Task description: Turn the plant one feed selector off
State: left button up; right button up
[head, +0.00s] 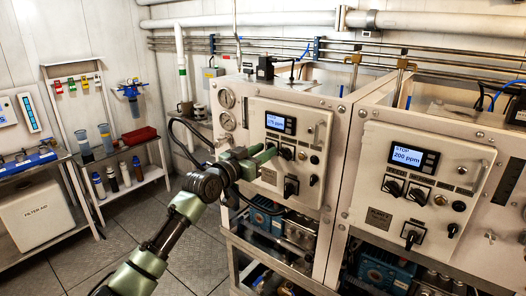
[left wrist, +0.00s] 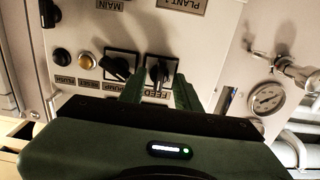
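The plant one panel (head: 316,131) is the left of two grey control panels in the head view. Its feed selector (left wrist: 158,72) is a black knob on a dark square plate, with its handle roughly upright in the left wrist view, where the panel appears upside down. My left gripper (head: 262,157) is at the panel, its green fingers hiding the feed selector in the head view. In the left wrist view the fingers (left wrist: 159,92) are apart, one each side of the feed selector, with gaps beside the knob. My right gripper is not in view.
The pump selector (left wrist: 117,66) sits close beside the feed selector. The main switch (head: 291,187) is below. A similar plant two panel (head: 381,218) stands to the right, its display reading 200 ppm. Shelves with bottles (head: 112,178) are at left; the floor (head: 190,254) between is clear.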

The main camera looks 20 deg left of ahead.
pick_arm(q)
grip_shut()
jog(key=shift+n, duration=0.4)
jog(key=n+p, duration=0.4)
jog(key=n, duration=0.7)
dwell(0.4)
grip_release()
